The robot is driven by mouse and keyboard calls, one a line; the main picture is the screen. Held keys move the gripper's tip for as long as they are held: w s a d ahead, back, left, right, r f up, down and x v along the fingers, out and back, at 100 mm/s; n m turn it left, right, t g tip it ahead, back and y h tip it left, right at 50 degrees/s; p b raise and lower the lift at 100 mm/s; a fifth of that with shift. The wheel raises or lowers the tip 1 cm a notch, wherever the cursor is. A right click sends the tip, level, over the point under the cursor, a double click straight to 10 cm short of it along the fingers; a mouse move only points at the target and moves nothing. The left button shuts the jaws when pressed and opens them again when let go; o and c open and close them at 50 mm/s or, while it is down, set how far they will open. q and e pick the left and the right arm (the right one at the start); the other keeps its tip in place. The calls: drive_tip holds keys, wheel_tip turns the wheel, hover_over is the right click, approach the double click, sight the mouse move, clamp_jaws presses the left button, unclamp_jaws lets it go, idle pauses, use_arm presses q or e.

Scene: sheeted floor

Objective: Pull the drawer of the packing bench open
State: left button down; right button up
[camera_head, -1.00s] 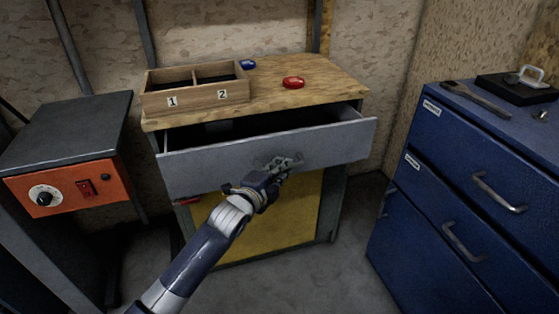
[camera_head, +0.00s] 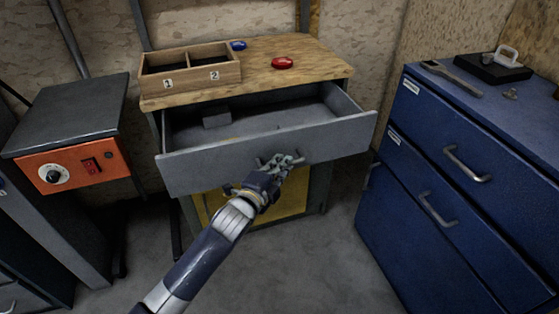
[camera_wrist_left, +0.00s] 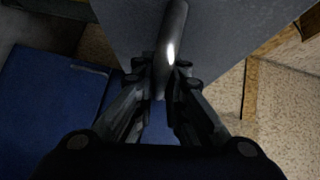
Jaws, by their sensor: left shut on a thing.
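The packing bench has a wooden top (camera_head: 255,70) and a grey drawer (camera_head: 215,168) below it. The drawer stands well open, and its inside shows with a small grey block (camera_head: 216,118) at the left. My left gripper (camera_head: 282,163) is at the middle of the drawer front, shut on the drawer's handle. In the left wrist view the dark bar handle (camera_wrist_left: 170,45) runs between the fingers (camera_wrist_left: 163,85), in front of the grey drawer face. The head view hides most of the handle behind the gripper. My right gripper is not in view.
On the bench top are a two-compartment wooden box (camera_head: 190,85), a red object (camera_head: 282,63) and a blue one (camera_head: 238,45). A blue drawer cabinet (camera_head: 450,190) stands right, an orange-fronted unit (camera_head: 75,165) left. Floor in front is clear (camera_head: 290,260).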

use_arm(q)
drive_tip(key=shift+s, duration=0.1)
drive_tip(key=c, duration=1.9)
unclamp_jaws()
drive_tip(key=v, duration=1.2)
drive_tip(key=shift+f, duration=0.1)
